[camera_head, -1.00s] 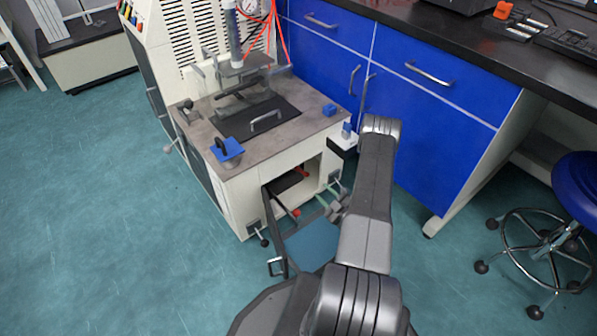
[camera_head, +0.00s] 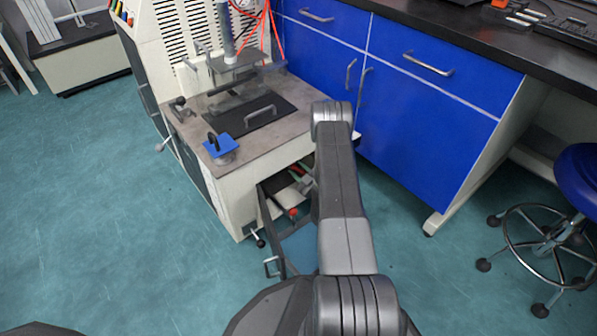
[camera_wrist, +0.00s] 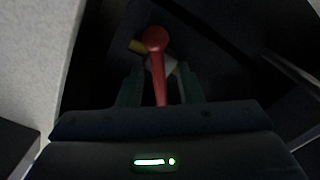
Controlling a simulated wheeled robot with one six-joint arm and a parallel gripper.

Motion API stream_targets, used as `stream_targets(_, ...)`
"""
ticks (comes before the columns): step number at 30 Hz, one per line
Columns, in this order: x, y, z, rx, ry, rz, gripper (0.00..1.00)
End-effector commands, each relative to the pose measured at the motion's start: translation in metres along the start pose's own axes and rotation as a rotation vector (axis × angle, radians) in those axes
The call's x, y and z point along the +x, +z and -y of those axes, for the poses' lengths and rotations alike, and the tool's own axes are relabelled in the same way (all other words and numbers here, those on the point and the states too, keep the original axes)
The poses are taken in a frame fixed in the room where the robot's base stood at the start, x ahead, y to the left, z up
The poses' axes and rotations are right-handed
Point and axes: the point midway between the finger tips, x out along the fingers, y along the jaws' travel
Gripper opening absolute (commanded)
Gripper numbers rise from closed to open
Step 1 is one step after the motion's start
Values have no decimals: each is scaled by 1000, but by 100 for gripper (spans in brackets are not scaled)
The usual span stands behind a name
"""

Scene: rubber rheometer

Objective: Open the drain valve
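The drain valve's red lever (camera_wrist: 158,75) shows in the wrist view, its round end beside a brass-coloured part (camera_wrist: 137,46). The lever runs down between the two fingers of my gripper (camera_wrist: 159,85). The fingers are apart, with dark gaps on both sides of the lever. In the head view my gripper (camera_head: 303,186) is at the lower opening of the beige machine (camera_head: 235,195), partly hidden by my arm. A red piece (camera_head: 292,212) shows at this opening; I cannot tell whether it belongs to the same valve.
A dark frame (camera_head: 268,225) stands out from the machine's opening. Blue cabinets (camera_head: 420,130) stand close on the right. A blue stool (camera_head: 580,180) is at the far right. The green floor (camera_head: 110,210) on the left is clear.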

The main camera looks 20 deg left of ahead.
Motion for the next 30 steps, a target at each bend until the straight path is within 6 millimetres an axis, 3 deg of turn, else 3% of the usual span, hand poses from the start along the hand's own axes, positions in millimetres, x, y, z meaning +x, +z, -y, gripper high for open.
stream_targets(4,0,0,0,0,0,0,33)
stream_targets(9,0,0,0,0,0,0,1)
stream_targets(10,0,0,0,0,0,0,0)
stream_targets(22,0,0,0,-49,0,0,0)
stream_targets(30,0,0,1,-226,-1,0,0)
